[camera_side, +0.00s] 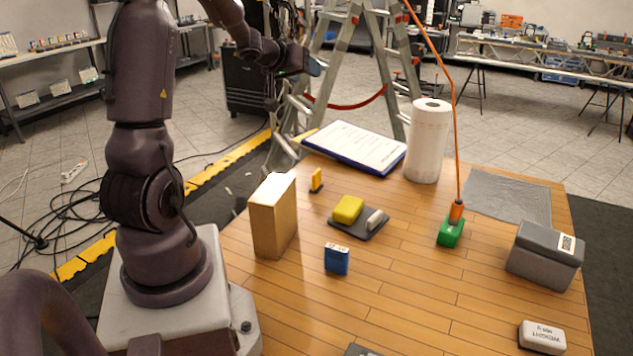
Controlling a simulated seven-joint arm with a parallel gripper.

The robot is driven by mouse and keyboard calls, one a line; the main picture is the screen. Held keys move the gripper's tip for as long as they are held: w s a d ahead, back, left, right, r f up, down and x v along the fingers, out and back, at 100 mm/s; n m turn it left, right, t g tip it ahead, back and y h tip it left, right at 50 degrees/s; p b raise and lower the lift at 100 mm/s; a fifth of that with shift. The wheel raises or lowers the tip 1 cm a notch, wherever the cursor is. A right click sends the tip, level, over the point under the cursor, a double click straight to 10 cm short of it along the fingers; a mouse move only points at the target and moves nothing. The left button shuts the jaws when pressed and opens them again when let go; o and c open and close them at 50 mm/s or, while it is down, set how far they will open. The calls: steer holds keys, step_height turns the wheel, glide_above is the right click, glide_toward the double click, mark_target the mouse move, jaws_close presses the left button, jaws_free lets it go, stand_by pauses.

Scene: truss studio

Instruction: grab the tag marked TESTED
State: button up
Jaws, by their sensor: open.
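I cannot read the word TESTED on anything in the side view. A small blue block-like tag (337,259) with faint white print stands upright near the front middle of the wooden table. A small yellow tag (317,180) stands upright farther back, its print too small to read. A white block (542,337) with dark print, not clearly legible, lies at the front right. My gripper (275,104) is small and dark against the background, high behind the table's back left edge. It is open, well away from these things, and its fingers are hard to make out.
A tan box (273,216) stands at the left of the table (400,290). Behind are a dark tray (372,229) with a yellow block, a clipboard (355,147) and a paper roll (429,140). A green block (450,231) with an orange cable and a grey box (545,256) stand right.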

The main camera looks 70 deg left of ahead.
glide_above(312, 189)
steer(key=s, duration=0.2)
step_height(312, 189, down, 24)
steer(key=shift+d+f, duration=0.2)
steer(key=shift+f, duration=1)
steer(key=shift+x, duration=1.1)
steer(key=shift+w+a+f, duration=0.15)
steer(key=shift+w+f, duration=0.15)
jaws_close()
